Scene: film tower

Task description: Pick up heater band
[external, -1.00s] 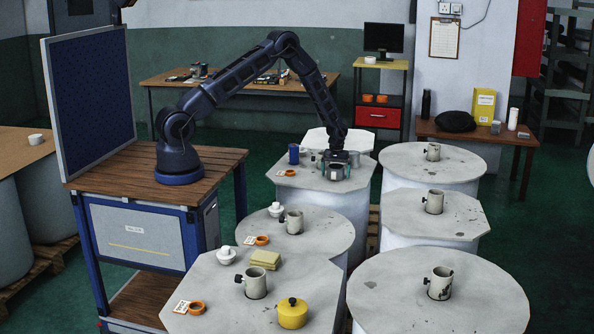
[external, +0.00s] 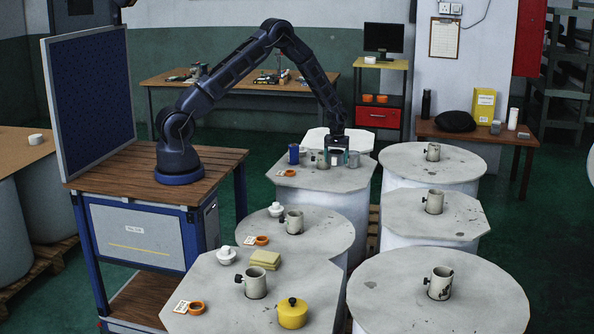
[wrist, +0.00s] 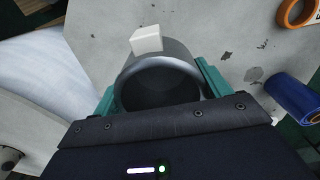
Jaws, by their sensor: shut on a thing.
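The heater band is a grey metal ring (wrist: 158,66) with a small white block on its rim, seen in the wrist view. The teal fingers of my gripper (wrist: 160,92) close on it from both sides. In the external view my gripper (external: 338,156) points down, just above the far pale drum top (external: 308,181). The band is hard to make out there between the fingers; any gap beneath it is too small to tell.
A blue roll (external: 294,154) and an orange ring (external: 290,172) are on the same drum top, left of my gripper. A light cylinder (external: 322,160) stands close by. Other drum tops with light pipe stubs (external: 435,201) lie to the right and nearer.

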